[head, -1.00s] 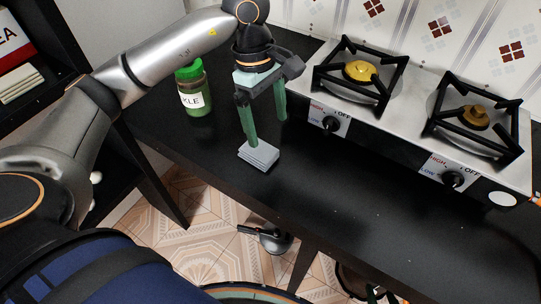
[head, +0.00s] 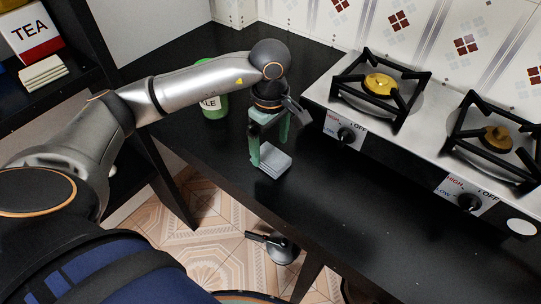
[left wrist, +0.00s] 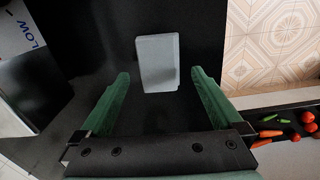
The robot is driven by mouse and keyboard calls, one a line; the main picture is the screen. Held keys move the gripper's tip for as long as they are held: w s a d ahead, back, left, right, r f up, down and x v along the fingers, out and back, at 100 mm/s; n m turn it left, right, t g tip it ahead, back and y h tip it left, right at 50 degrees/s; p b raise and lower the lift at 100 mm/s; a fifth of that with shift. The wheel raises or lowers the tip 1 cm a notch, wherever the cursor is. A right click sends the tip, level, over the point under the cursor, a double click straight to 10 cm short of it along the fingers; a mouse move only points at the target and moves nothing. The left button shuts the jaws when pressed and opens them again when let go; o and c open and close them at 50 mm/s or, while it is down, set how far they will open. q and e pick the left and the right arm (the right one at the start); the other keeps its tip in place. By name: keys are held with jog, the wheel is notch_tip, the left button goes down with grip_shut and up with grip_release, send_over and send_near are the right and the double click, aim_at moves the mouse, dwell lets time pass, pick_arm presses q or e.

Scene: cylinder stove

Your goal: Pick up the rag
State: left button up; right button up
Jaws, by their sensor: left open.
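The rag (head: 271,161) is a small folded light-grey block lying on the black counter near its front edge. In the left wrist view the rag (left wrist: 158,62) lies ahead of the fingertips, roughly centred between the two green fingers. My left gripper (head: 272,145) is open and empty, pointing down at the rag. In the left wrist view my left gripper (left wrist: 160,75) has its fingers wide apart, with the rag beyond them. Whether a finger touches the rag in the head view I cannot tell. My right gripper is not in view.
A green jar (head: 214,104) stands on the counter behind my left arm. A two-burner stove (head: 405,125) with knobs stands to the right. The counter (head: 330,190) in front of the stove is clear. A shelf with a tea box (head: 32,38) is at the left.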

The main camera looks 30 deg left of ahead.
aim_at(271, 159)
pick_arm(q)
jog(key=shift+f, duration=1.4)
jog(key=shift+d, duration=0.1)
jog(key=shift+c, duration=0.4)
jog(key=c, duration=1.2)
